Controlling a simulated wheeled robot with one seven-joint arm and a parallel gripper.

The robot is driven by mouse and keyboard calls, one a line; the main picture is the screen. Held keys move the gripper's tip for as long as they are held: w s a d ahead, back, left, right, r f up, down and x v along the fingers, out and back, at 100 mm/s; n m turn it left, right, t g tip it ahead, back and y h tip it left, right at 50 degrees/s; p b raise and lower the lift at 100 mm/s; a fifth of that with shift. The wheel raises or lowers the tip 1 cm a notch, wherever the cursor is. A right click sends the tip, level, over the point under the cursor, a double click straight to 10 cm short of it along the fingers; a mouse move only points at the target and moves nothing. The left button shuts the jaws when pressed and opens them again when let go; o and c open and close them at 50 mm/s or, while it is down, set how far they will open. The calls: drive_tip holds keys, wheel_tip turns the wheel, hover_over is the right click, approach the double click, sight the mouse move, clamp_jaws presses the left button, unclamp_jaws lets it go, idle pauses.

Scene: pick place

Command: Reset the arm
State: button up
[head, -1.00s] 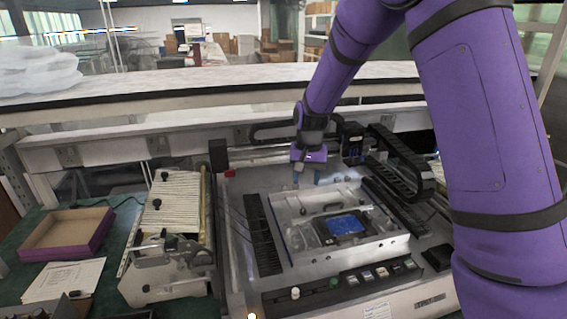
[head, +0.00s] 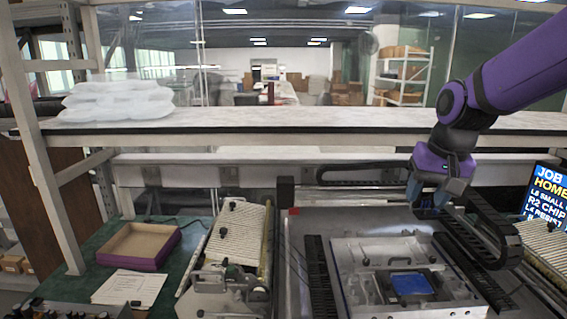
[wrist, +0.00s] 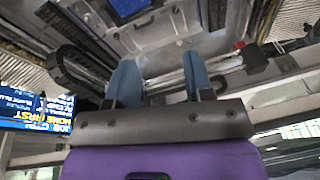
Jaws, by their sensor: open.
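My gripper (head: 428,192) hangs at the right in the head view, above the back right part of the machine bed (head: 318,222). In the wrist view my gripper (wrist: 160,72) shows two blue fingers spread apart with nothing between them. The fingers look clear of the machine. A metal fixture (head: 345,268) with a blue square part (head: 411,284) in it sits on the bed, in front and to the left of my gripper.
A black cable chain (head: 490,225) and a monitor (head: 545,195) stand close to my gripper's right. A shelf (head: 300,122) crosses behind. On the left are a feeder (head: 238,232), an open box (head: 138,244) and papers (head: 130,287). Plastic-wrapped packs (head: 118,101) lie on the shelf.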

drive_tip(key=s+d+r+n+t, duration=0.1)
drive_tip(key=s+r, duration=0.1)
drive_tip(key=s, duration=0.8)
drive_tip(key=s+d+r+n+t, duration=0.1)
drive_tip(key=s+r, duration=0.2)
drive_tip(key=s, duration=0.6)
drive_tip(key=shift+s+d+t+h, duration=0.3)
drive_tip(key=shift+s+t+h, duration=0.05)
drive_tip(key=shift+t+h, duration=0.05)
drive_tip(key=shift+w, duration=0.1)
idle(0.8)
